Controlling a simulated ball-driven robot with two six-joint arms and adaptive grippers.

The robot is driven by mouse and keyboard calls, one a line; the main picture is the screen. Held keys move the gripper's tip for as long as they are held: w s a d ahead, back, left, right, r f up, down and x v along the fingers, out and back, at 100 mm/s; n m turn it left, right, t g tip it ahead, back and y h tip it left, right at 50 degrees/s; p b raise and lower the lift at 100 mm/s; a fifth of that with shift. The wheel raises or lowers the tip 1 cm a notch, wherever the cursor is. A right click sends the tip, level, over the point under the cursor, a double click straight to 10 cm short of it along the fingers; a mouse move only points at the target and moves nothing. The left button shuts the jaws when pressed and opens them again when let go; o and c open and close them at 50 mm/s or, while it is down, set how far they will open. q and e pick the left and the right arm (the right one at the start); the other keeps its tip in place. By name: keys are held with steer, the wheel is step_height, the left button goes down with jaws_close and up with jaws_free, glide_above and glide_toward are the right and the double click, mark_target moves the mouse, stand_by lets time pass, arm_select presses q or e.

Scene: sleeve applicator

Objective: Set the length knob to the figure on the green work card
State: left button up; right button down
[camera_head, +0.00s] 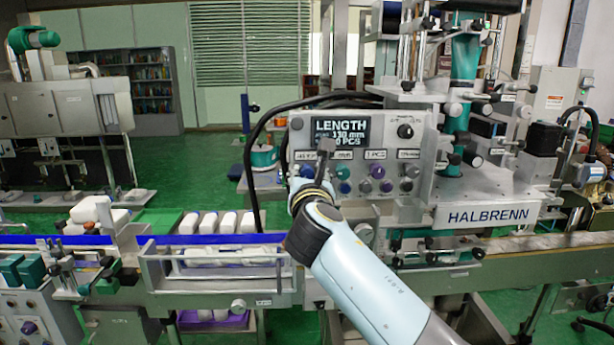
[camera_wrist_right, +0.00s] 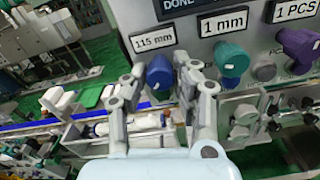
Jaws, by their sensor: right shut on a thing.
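The control panel of the machine has a dark display (camera_head: 342,133) that reads LENGTH, with what looks like 130 mm and a PCS line below it. In the right wrist view a blue knob (camera_wrist_right: 159,72) sits under a label (camera_wrist_right: 153,38) that looks like 115 mm. My right gripper (camera_head: 322,160) is at the panel's left side. In the wrist view its fingers (camera_wrist_right: 160,85) stand either side of the blue knob, shut on it. In the head view the gripper partly hides the knob. I cannot make out a green work card. My left gripper is out of view.
A teal knob (camera_wrist_right: 231,60) under 1 mm and a purple knob (camera_wrist_right: 298,44) under 1 PCS stand close to the right of the blue one. A black cable (camera_head: 252,150) arches left of the panel. A conveyor tray (camera_head: 215,270) with white bottles stands lower left.

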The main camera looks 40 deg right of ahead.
steer(key=shift+f+m+b, duration=0.1)
steer(key=shift+m+b, duration=0.45)
steer(key=shift+m, duration=0.85)
steer(key=m+b, duration=0.2)
steer(key=m, duration=0.3)
arm_select(q)
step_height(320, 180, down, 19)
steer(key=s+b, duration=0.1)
steer(key=b, duration=1.5)
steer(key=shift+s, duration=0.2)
arm_select(e)
steer(key=shift+f+m, duration=0.1)
steer(key=shift+m, duration=12.6)
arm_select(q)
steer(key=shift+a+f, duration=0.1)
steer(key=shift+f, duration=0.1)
arm_select(e)
steer(key=c, duration=1.2)
jaws_free()
steer(key=shift+o, duration=0.8)
